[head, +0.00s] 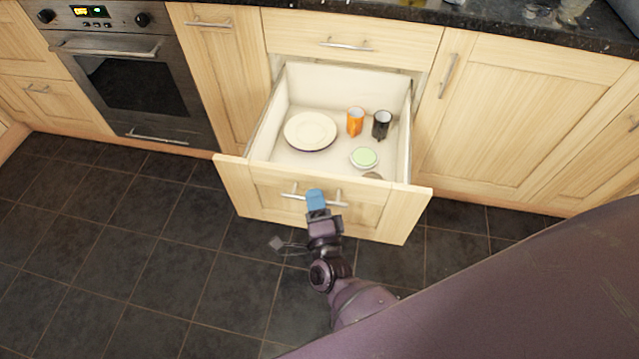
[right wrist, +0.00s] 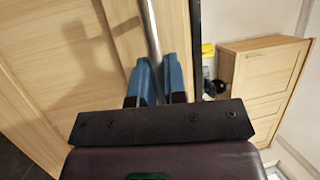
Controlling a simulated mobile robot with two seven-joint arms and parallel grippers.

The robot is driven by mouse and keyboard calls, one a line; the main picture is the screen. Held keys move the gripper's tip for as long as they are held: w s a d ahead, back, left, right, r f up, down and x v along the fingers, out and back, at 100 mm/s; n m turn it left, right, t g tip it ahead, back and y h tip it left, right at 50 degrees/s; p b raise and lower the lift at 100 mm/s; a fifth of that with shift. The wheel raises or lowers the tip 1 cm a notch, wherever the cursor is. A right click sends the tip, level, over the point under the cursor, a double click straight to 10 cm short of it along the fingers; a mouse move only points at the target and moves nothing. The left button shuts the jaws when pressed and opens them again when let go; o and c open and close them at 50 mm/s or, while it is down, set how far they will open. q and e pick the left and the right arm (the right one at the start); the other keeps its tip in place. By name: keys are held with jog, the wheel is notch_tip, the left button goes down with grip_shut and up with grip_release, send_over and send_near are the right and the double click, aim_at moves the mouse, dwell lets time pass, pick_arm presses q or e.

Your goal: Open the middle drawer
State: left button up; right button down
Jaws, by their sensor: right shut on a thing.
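The middle drawer (head: 300,212) is pulled far out below a shut top drawer (head: 350,40). Its bar handle (head: 291,196) is on the wooden front. My right gripper (head: 316,197) is at the middle of this handle, with its blue fingers shut on it. In the right wrist view the metal bar (right wrist: 152,35) passes between the blue fingertips (right wrist: 160,80). Inside the drawer are a white plate (head: 310,131), an orange cup (head: 355,121), a black mug (head: 381,124) and a small green-topped dish (head: 364,158). A brownish item (head: 372,176) is partly hidden behind the drawer front. My left gripper is not in view.
An oven (head: 130,85) with a bar handle stands at the left. Wooden cabinets flank the drawers, under a dark granite counter (head: 470,18). The dark tiled floor (head: 130,250) is clear at the left and in front.

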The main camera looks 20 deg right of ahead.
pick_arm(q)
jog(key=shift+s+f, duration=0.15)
pick_arm(e)
jog(key=shift+s+a, duration=0.3)
jog(key=shift+s, duration=0.1)
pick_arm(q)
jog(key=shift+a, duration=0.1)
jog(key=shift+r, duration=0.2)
pick_arm(e)
jog(key=c, duration=1.2)
grip_release()
jog(key=shift+s+f, duration=0.1)
